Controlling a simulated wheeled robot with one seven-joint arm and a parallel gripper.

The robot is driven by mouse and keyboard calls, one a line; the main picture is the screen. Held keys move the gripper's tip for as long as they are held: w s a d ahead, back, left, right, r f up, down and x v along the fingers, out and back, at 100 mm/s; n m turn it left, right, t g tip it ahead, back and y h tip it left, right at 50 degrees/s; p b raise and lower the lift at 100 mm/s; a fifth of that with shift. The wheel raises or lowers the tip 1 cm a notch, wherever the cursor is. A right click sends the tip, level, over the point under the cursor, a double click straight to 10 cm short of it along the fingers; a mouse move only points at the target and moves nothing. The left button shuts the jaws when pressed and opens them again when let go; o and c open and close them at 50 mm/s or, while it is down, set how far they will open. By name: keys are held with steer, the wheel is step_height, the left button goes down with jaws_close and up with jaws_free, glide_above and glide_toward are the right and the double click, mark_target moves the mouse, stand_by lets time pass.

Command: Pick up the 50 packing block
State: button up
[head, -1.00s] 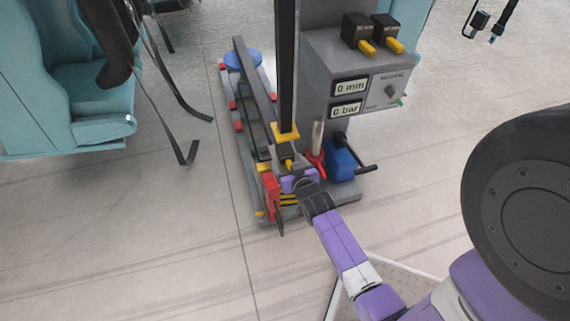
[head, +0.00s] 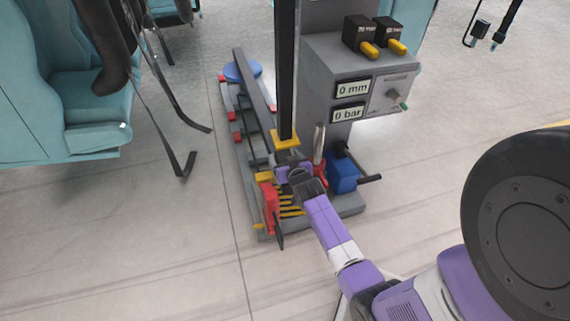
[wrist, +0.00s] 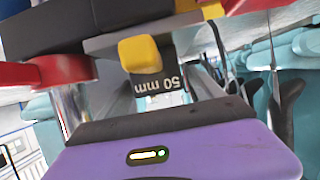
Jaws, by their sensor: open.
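The 50 packing block (wrist: 165,84) shows in the wrist view as a dark block with an upside-down "50 mm" label and a yellow knob. It is just beyond the purple body of my gripper, near the picture's middle. My gripper (head: 292,172) is at the low end of the machine in the head view, beside the foot of the black column. It is open, and I see nothing held in it. Its fingertips do not show clearly in either view. I cannot single out the 50 block in the head view.
A grey console (head: 360,75) carries two black blocks with yellow handles, and its displays read 0 mm and 0 bar. A red part (head: 270,207), the black column (head: 286,80) and a blue part (head: 342,173) crowd my gripper. Teal seats (head: 85,100) stand left; open floor lies in front.

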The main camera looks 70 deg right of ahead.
jaws_close()
steer(key=shift+r, duration=0.2)
steer(key=shift+r, duration=0.1)
